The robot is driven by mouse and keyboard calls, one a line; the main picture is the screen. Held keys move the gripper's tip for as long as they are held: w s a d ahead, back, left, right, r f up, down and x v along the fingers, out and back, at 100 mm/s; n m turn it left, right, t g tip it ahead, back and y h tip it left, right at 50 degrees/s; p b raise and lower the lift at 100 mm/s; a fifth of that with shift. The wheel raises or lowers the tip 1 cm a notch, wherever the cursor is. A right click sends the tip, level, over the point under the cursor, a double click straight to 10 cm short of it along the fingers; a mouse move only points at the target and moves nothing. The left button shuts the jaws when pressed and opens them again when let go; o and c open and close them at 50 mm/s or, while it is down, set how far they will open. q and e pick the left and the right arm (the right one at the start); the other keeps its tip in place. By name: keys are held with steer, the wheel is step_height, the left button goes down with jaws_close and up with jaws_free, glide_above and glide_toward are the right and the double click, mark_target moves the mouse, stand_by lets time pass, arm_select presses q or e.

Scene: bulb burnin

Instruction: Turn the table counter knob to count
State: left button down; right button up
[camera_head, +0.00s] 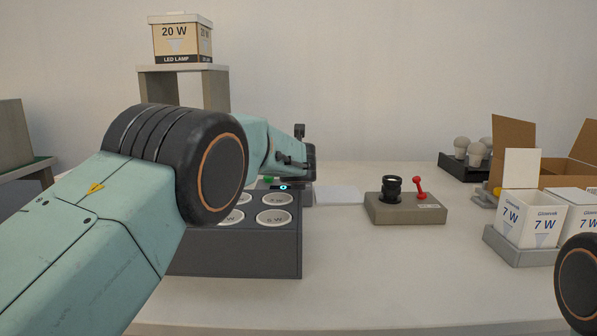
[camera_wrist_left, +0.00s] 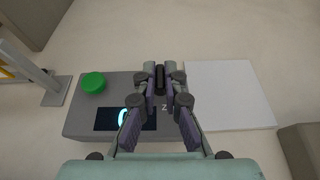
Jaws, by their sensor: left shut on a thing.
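The table counter (camera_wrist_left: 88,120) is a grey box with a green button (camera_wrist_left: 94,82), a dark display (camera_wrist_left: 105,119) showing part of a cyan figure, and partly covered lettering near a "Z". A dark knob (camera_wrist_left: 160,77) stands at its far edge in the left wrist view. My left gripper (camera_wrist_left: 161,84) is over the counter, its fingers shut on the knob. In the head view my left gripper (camera_head: 309,165) is behind the dark lamp rack, and my arm hides most of the counter; its display (camera_head: 284,187) glows cyan. My right gripper is out of view.
The dark rack (camera_head: 250,256) with round white-topped slots stands in front of the counter. A white pad (camera_head: 338,196) lies to its right, then a socket box (camera_head: 405,209) with a red lever. White 7 W cartons (camera_head: 518,222) stand far right. The front table is clear.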

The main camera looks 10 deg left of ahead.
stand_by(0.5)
arm_select(q)
steer(key=c, duration=1.4)
jaws_free()
steer(key=shift+c, duration=0.2)
step_height(320, 180, up, 10)
steer(key=shift+r, duration=0.1)
